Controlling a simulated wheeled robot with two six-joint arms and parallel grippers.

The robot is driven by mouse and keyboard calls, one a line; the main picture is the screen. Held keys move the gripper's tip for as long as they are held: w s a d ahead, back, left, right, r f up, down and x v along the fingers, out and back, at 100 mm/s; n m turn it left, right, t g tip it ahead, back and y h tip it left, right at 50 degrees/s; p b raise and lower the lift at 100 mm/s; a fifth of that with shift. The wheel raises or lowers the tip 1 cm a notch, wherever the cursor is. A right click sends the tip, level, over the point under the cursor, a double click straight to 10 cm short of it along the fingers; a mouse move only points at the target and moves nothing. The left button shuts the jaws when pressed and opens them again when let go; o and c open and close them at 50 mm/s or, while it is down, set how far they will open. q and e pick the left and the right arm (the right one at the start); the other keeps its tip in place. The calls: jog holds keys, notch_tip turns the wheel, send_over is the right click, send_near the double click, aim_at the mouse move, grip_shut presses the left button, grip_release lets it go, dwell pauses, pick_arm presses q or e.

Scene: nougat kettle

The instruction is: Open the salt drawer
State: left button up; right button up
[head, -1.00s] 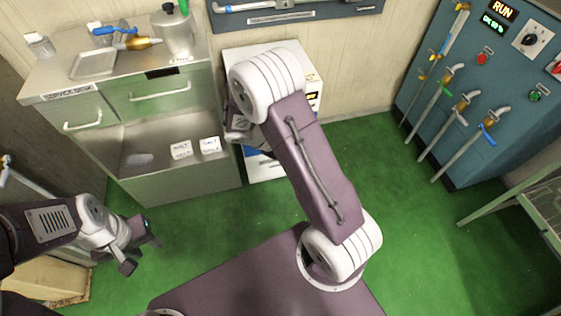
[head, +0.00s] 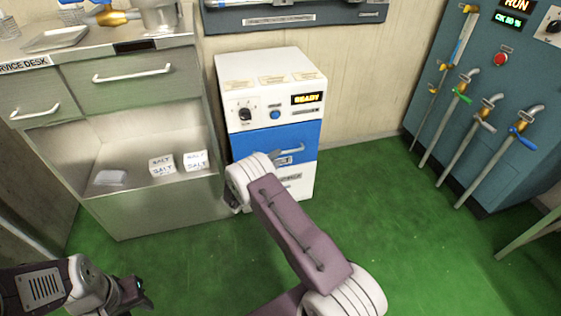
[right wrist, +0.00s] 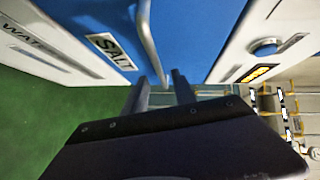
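The salt drawer is the blue front (head: 252,143) of the white machine, and it looks closed in the head view. Its grey handle (head: 290,151) is on the right part of that front. In the right wrist view, the blue front (right wrist: 188,35) has a SALT label, and the handle (right wrist: 148,38) runs down toward my right gripper (right wrist: 160,80). Its two fingers are apart, with the handle's lower end appearing between their tips; contact cannot be told. In the head view my arm hides most of this gripper. My left gripper (head: 136,293) is empty at the lower left, partly cut off.
The machine's white top panel (head: 270,92) has a knob, a blue button and a READY display. A steel service desk (head: 150,215) stands close to its left, with salt boxes (head: 176,162) on its shelf. Green floor (head: 400,220) is open to the right.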

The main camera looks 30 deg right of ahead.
jog(key=b+x, duration=0.1)
jog(key=x, duration=0.2)
jog(key=shift+w+d, duration=0.15)
jog(key=shift+d, duration=0.05)
grip_shut()
dwell(1.3)
